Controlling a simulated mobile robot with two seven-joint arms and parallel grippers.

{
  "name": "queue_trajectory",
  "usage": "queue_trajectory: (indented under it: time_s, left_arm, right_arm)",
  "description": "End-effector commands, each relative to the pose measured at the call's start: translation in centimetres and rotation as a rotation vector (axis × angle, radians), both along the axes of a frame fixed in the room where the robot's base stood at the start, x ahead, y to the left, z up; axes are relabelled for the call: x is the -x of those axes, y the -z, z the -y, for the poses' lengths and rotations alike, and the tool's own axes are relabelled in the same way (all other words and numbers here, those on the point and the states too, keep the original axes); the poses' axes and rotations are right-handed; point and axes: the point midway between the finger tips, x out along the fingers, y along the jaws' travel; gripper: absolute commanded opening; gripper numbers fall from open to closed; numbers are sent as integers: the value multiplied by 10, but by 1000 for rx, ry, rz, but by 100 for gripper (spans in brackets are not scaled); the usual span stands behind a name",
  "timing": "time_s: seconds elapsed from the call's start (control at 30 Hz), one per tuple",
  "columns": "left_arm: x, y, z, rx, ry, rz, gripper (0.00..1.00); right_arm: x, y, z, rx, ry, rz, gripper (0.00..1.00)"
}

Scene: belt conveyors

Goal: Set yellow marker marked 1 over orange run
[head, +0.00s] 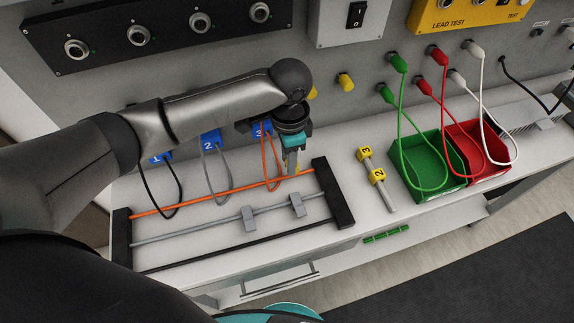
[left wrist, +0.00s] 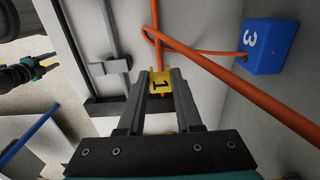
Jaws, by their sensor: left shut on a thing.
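The yellow marker marked 1 (left wrist: 159,83) is held between the fingertips of my left gripper (left wrist: 160,78), which is shut on it. In the head view my left gripper (head: 291,170) points down at the right part of the orange run (head: 220,194), and the marker is mostly hidden there. In the left wrist view the marker is close to the orange run (left wrist: 154,22); I cannot tell whether they touch. What looks like my right gripper (left wrist: 45,66) is small at the left edge of the left wrist view, its jaw state unclear.
Grey and black runs lie in front of the orange one, between black end blocks (head: 334,192). Grey clips (head: 250,219) sit on the grey run. Yellow markers 2 and 3 (head: 377,176) are on a small post at right. Green (head: 426,187) and red bins stand further right.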

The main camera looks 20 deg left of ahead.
Motion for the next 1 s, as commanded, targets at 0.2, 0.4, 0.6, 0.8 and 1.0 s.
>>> queue_trajectory:
  time_s: [0.2,0.4,0.6,0.8,1.0]
  left_arm:
    - [1,31,-1,-2,-1,-4,0]
    - [0,35,0,-1,0,-1,0]
    - [1,37,0,-2,-1,-1,0]
    - [0,37,-1,-1,0,-1,54]
    - [0,37,-1,-1,0,-1,64]
  right_arm:
    - [0,6,-1,-1,-1,0,50]
    - [1,6,-3,-4,-1,-1,50]
    - [1,5,-4,-6,-1,-1,50]
    - [1,5,-4,-6,-2,-1,50]
    - [1,5,-4,-6,-2,-2,50]
